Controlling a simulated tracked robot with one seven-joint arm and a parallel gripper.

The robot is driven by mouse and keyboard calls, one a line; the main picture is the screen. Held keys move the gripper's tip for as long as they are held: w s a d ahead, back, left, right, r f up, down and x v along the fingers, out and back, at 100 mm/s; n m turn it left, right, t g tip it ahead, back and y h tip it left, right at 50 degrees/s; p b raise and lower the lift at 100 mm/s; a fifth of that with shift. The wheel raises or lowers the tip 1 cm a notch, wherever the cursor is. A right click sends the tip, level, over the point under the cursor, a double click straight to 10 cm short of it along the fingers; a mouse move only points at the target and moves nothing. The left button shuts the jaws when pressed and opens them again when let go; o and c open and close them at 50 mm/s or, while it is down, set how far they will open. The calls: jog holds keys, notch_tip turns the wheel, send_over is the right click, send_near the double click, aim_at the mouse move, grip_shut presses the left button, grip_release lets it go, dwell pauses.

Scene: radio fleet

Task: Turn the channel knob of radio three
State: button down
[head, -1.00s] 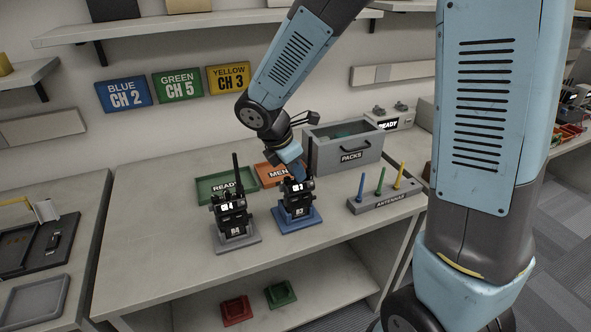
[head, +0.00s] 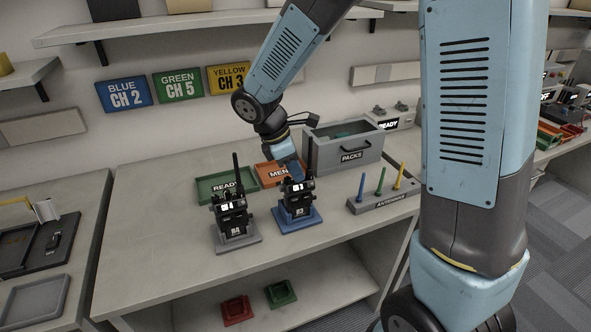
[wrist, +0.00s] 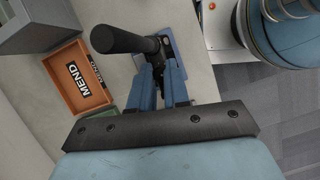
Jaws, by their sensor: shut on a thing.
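Radio three (head: 298,200) is a black handset marked R3. It stands upright in a blue stand (head: 313,219) on the workbench, with a small lit display near its top. My gripper (head: 296,177) reaches down to the radio's top from behind. In the wrist view, its two blue fingers (wrist: 160,88) are close together at the radio's top, shut on what seems to be the channel knob. The knob itself is hidden by the fingers. A thick black rod (wrist: 125,40) beside the fingers looks like an antenna.
Radio R4 (head: 232,217) with an upright antenna stands close on the left. The green READY tray (head: 210,197), orange MEND tray (head: 267,182) and grey PACKS box (head: 318,155) lie behind. An antenna rack (head: 385,203) stands to the right. The bench front is clear.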

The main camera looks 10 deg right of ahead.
jog(key=shift+w+m+g, duration=0.1)
jog(key=shift+m+g, duration=0.2)
jog(key=shift+m, duration=0.3)
jog(key=c, duration=1.1)
grip_release()
jog(key=v, duration=1.3)
jog(key=shift+a+r, duration=0.2)
jog(key=shift+r, duration=0.05)
jog(key=shift+w, duration=0.1)
